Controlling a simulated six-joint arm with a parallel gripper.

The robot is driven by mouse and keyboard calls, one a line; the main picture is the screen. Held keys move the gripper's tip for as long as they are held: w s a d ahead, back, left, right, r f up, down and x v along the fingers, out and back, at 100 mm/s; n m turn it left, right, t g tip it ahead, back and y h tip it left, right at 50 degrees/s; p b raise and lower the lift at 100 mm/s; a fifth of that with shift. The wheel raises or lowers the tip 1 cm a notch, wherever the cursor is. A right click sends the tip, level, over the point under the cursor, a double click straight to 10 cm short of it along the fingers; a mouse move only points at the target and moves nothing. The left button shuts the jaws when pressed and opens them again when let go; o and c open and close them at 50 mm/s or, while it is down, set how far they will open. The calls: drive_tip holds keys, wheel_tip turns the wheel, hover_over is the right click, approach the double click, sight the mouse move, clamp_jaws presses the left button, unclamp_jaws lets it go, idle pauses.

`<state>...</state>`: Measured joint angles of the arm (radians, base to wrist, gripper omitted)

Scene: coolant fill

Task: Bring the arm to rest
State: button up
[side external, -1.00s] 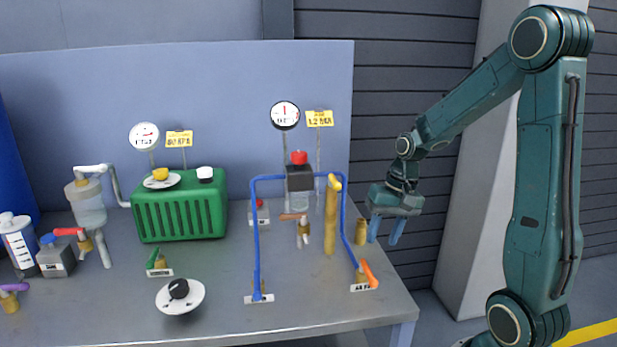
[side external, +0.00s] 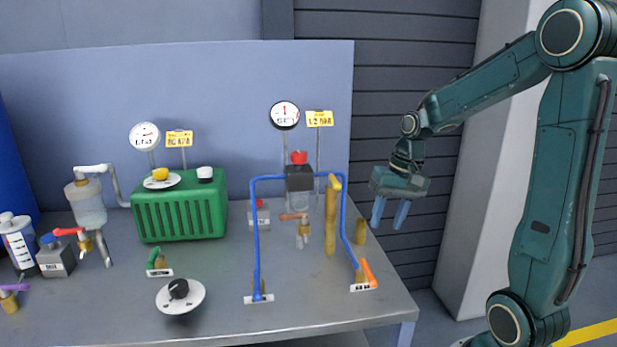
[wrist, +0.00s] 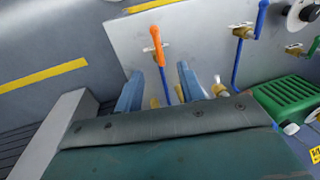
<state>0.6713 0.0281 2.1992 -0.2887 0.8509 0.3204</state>
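My gripper (side external: 390,214) hangs in the air at the right of the bench (side external: 330,312), pointing down. Its two blue fingers are spread apart with nothing between them in the side view. In the wrist view my gripper (wrist: 158,95) also shows open, with the bench surface (wrist: 125,45) visible beyond the fingers. My gripper touches nothing that I can see.
The blue pipe frame (side external: 256,235) with an orange-handled valve (side external: 369,273) and a yellow post (side external: 331,220) stand left of my gripper. A green ribbed unit (side external: 180,208) and a black dial (side external: 179,290) sit farther left. Space right of the bench is open.

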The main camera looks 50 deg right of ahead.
drive_tip(key=s+a+r+n+t, duration=0.2)
drive_tip(key=s+a+r+n, duration=0.2)
drive_tip(key=a, duration=0.3)
drive_tip(key=s+a+r+n+t+h, duration=0.1)
drive_tip(key=s+a+r+n, duration=0.3)
drive_tip(key=s+a, duration=0.2)
drive_tip(key=shift+a+n+t, duration=0.4)
drive_tip(key=shift+a, duration=0.65)
drive_tip(key=o, duration=1.2)
drive_tip(key=shift+w+d+r, duration=0.2)
drive_tip(key=shift+w+r, duration=0.05)
drive_tip(key=shift+w, duration=0.1)
drive_tip(key=shift+o, duration=0.7)
drive_tip(key=w+d+r+m+g+h, duration=0.1)
drive_tip(key=w+d+r+m+g, duration=0.1)
drive_tip(key=w+d, duration=0.4)
drive_tip(key=w+m+g, duration=0.1)
drive_tip(key=m, duration=0.1)
drive_tip(key=shift+r+m, duration=0.35)
drive_tip(key=shift+m, duration=0.05)
drive_tip(key=w+d+f+m+g, duration=0.1)
drive_tip(key=w+d+m+g, duration=0.1)
drive_tip(key=w+d+m, duration=0.2)
drive_tip(key=w+d, duration=0.2)
drive_tip(key=d, duration=0.2)
drive_tip(key=shift+g, duration=0.4)
